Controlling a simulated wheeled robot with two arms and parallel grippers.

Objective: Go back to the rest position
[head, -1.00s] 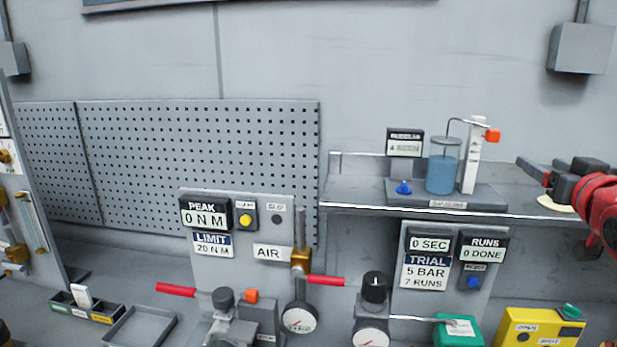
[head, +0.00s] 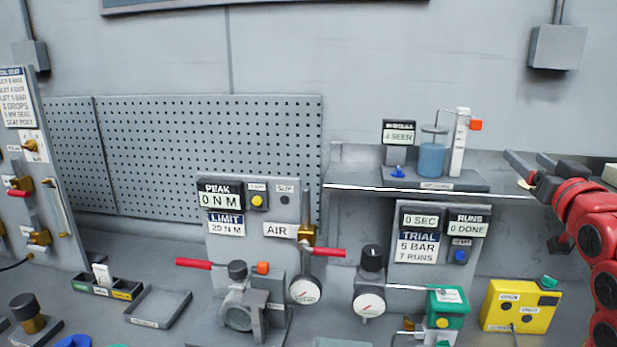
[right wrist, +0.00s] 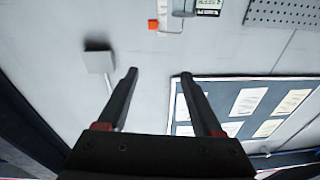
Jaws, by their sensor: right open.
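My right gripper (head: 530,172) is at the right of the head view, beside the right end of the shelf. Its two dark fingers are apart and nothing is between them. In the right wrist view the open fingers (right wrist: 157,82) stand out against the grey wall. My red right arm runs down the right edge of the head view. My left gripper is in neither view now.
A shelf (head: 345,189) holds a blue beaker (head: 431,158) and a white column. Below stand a torque panel (head: 255,240) with red handles, gauges, a green box (head: 447,312) and a yellow box (head: 522,305). A parts tray (head: 160,307) lies at the left.

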